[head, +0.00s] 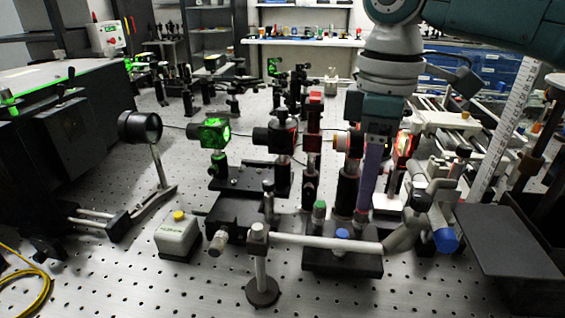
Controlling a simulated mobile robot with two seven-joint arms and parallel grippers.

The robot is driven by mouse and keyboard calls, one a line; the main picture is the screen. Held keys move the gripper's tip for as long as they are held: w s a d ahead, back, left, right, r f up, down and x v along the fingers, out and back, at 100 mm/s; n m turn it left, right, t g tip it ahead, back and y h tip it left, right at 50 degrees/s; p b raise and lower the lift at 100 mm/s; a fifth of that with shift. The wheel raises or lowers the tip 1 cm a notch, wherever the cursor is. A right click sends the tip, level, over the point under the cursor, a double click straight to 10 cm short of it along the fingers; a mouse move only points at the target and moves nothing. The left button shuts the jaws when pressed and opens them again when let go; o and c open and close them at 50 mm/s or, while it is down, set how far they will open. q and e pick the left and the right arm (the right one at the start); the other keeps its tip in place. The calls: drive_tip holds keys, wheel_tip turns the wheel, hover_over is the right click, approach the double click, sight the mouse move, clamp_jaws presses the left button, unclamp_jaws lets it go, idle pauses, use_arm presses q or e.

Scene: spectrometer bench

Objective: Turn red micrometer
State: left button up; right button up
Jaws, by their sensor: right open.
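My right gripper (369,200) comes down from the upper right, its long purple finger pointing at a dark stage block (343,263). It is open, though seen nearly edge-on so the gap is hard to make out. A small reddish cap (361,218), which seems to be the red micrometer, shows just under the fingertips and is partly hidden by them. I cannot tell whether they touch. A green-capped knob (319,210) and a blue-capped knob (341,233) stand to its left on the same stage. My left gripper is not in view.
A red mount (313,143) on a post and a black post (347,190) stand close left of the gripper. A white rod (325,243) crosses in front of the stage. A dark plate (507,240) lies to the right.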

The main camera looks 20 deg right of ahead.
sight(361, 216)
drive_tip(key=shift+f, duration=1.95)
clamp_jaws()
